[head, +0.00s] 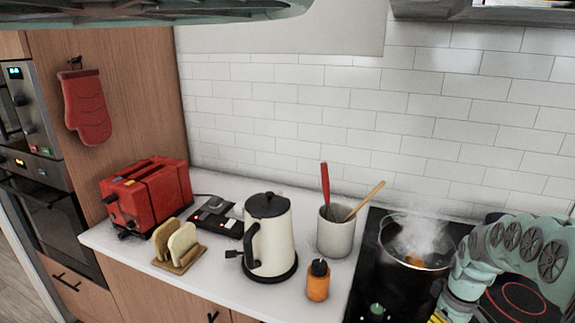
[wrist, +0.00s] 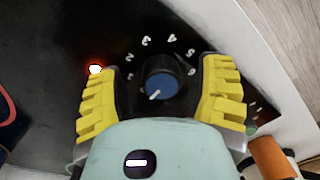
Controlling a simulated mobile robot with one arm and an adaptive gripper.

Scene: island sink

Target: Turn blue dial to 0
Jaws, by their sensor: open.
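The blue dial (wrist: 161,84) sits on the black cooktop panel in the wrist view. White numbers 1 to 6 arc around its far side; I see no 0. Its white pointer mark is at its lower left, below the 1. My gripper (wrist: 162,76) is open, with one yellow ribbed finger on each side of the dial. Whether the fingers touch the dial is unclear. In the head view, only a bit of yellow finger (head: 438,318) shows at the bottom edge, and the blue dial is not visible.
A red-orange light (wrist: 95,70) glows left of the dial. In the head view, a steaming pot (head: 414,262) stands on the black cooktop (head: 372,268) beside my arm. A green knob (head: 376,310) is near its front. An orange bottle (head: 317,283) and kettle (head: 270,240) stand left.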

